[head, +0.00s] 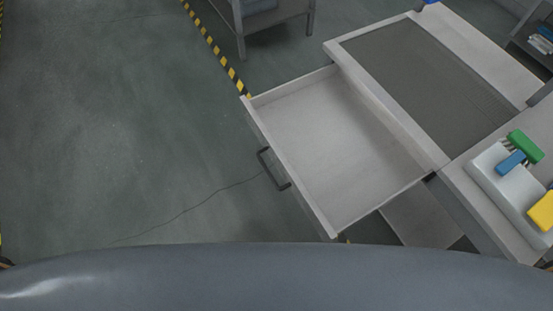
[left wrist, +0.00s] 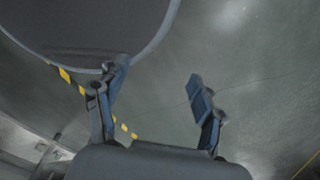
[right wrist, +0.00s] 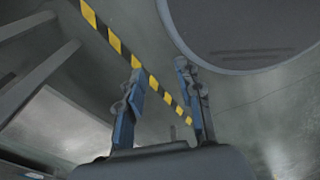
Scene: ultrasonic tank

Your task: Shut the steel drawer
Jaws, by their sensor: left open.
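The steel drawer (head: 325,145) is pulled far out of the bench in the head view and looks empty inside. Its dark bar handle (head: 273,169) is on the front face, toward the left. Neither gripper shows in the head view, so their distance from the drawer cannot be told. My left gripper (left wrist: 158,88) is open in the left wrist view, with nothing between its fingers. My right gripper (right wrist: 160,76) has its fingers apart and empty in the right wrist view. The drawer cannot be made out in either wrist view.
A grey table (head: 240,25) stands at the back. Yellow-black floor tape (head: 212,48) runs behind the drawer. The floor left of it is clear.

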